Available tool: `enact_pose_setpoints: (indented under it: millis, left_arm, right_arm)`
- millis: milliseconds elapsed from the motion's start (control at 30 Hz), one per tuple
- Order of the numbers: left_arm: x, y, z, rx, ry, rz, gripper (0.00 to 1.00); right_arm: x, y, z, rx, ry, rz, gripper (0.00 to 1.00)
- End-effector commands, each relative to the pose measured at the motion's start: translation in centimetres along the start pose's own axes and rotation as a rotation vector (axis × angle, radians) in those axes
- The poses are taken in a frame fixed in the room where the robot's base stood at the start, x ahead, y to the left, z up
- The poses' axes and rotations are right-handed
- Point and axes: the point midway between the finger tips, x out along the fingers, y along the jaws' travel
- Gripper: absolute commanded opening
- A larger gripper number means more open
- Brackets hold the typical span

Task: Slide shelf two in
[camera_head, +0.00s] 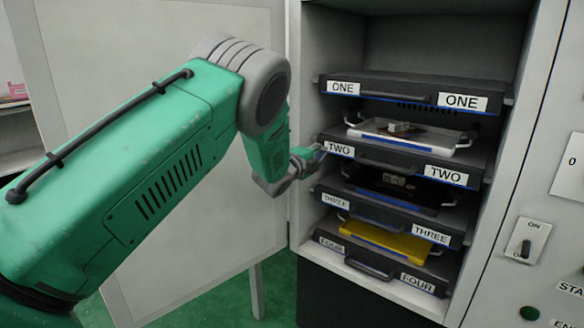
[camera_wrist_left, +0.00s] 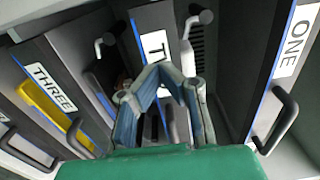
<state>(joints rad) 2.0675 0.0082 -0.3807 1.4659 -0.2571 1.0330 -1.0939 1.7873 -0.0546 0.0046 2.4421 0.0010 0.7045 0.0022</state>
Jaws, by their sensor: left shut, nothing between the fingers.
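Shelf two (camera_head: 403,166) is a dark tray shelf with white TWO labels and a curved front handle, second from the top in the cabinet. A pale tray with small parts lies behind its front edge. I cannot tell how far it sticks out. My left gripper (camera_head: 312,156) is shut and empty at the left end of shelf two's front, by the left TWO label. I cannot tell whether it touches. In the left wrist view, my fingers (camera_wrist_left: 163,73) meet in front of shelf two (camera_wrist_left: 146,22) and partly cover its label. My right gripper is not in view.
Shelf one (camera_head: 414,91) is above; shelf three (camera_head: 385,216) and shelf four (camera_head: 372,268), with handles, are below. A yellow item (camera_head: 388,238) lies above shelf four's front. The open cabinet door (camera_head: 120,75) stands left, behind my arm. A switch panel (camera_head: 527,241) is right.

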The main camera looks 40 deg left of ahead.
Motion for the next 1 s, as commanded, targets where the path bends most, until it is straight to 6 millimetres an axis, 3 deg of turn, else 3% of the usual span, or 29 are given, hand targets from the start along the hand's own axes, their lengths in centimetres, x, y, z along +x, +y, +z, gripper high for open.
enact_pose_setpoints:
  millis: [500,867,1000]
  left_arm:
    - [-8.0,-0.3,0.0,0.001,-0.001,0.001,0.00]
    - [-9.4,-0.1,0.0,-0.001,-0.001,0.001,0.00]
    - [-10.5,2.4,-0.4,-0.080,-0.024,0.069,0.00]
  right_arm:
    - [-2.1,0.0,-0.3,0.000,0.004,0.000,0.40]
    - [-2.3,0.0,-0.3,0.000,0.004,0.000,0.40]
    - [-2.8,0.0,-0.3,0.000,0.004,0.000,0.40]
